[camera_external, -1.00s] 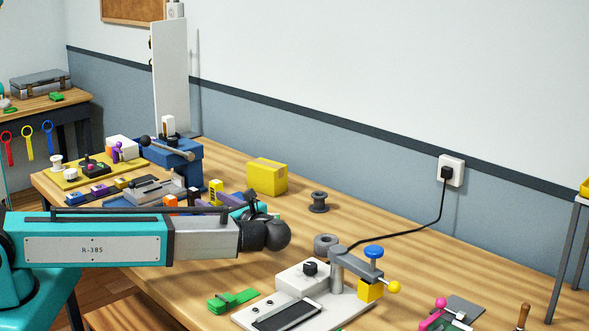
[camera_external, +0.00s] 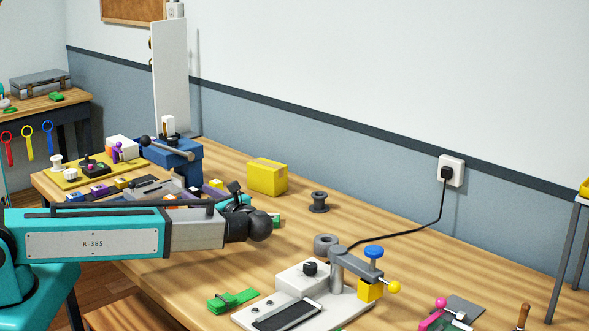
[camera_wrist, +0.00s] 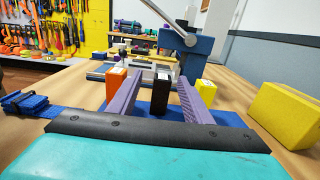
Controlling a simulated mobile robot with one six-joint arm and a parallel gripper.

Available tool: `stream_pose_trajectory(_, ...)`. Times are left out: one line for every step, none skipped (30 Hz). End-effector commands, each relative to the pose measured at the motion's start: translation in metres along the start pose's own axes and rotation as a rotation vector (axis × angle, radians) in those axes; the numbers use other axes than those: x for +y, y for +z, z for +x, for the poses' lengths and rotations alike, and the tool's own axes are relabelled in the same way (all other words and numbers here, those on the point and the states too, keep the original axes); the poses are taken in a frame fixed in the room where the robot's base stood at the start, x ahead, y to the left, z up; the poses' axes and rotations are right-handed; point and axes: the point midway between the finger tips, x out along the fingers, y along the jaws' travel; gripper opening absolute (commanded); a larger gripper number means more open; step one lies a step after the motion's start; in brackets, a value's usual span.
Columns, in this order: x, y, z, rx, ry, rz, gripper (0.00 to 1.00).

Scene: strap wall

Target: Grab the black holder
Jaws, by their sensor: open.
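A black upright block, which I take to be the black holder (camera_wrist: 161,96), stands in the middle of the wrist view. It lies between the two purple fingers of my gripper (camera_wrist: 160,82), with a gap on each side. The fingers are open and empty. An orange block (camera_wrist: 116,85) with a white top stands just outside the left finger, and a yellow block (camera_wrist: 203,90) with a white top stands outside the right finger. In the external view my arm hides the black holder and most of my gripper.
A blue vise-like device (camera_wrist: 193,44) with a grey lever stands beyond the blocks. A yellow box (camera_wrist: 287,115) is on the right, and a blue strap (camera_wrist: 28,103) lies on the left.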

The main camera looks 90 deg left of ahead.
Motion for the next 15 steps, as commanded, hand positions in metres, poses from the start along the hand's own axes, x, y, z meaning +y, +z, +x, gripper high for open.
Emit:
stream_pose_trajectory(0.001, 0.001, 0.008, 0.0, 0.002, 0.0, 0.45)
stream_pose_trajectory(0.001, 0.001, 0.011, 0.0, 0.002, 0.0, 0.45)
stream_pose_trajectory(0.001, 0.001, 0.016, 0.0, 0.001, 0.0, 0.45)
stream_pose_trajectory(0.001, 0.001, 0.018, 0.0, 0.001, -0.001, 0.45)
stream_pose_trajectory(0.0, 0.001, 0.021, 0.0, 0.001, -0.001, 0.45)
stream_pose_trajectory(0.0, 0.001, 0.023, 0.0, 0.001, -0.001, 0.45)
stream_pose_trajectory(0.0, 0.001, 0.024, 0.0, 0.001, -0.001, 0.45)
stream_pose_trajectory(0.0, 0.0, 0.025, 0.0, 0.001, -0.001, 0.45)
stream_pose_trajectory(0.0, 0.0, 0.026, 0.0, 0.0, -0.001, 0.45)
stream_pose_trajectory(0.0, 0.0, 0.026, 0.0, 0.0, -0.001, 0.45)
stream_pose_trajectory(0.0, 0.0, 0.026, 0.0, 0.0, -0.001, 0.45)
stream_pose_trajectory(0.0, 0.0, 0.026, 0.0, 0.0, -0.001, 0.45)
stream_pose_trajectory(0.0, 0.0, 0.026, 0.0, 0.0, -0.001, 0.45)
stream_pose_trajectory(0.0, 0.0, 0.026, 0.0, 0.0, -0.001, 0.45)
stream_pose_trajectory(0.0, 0.0, 0.026, 0.0, 0.0, -0.001, 0.45)
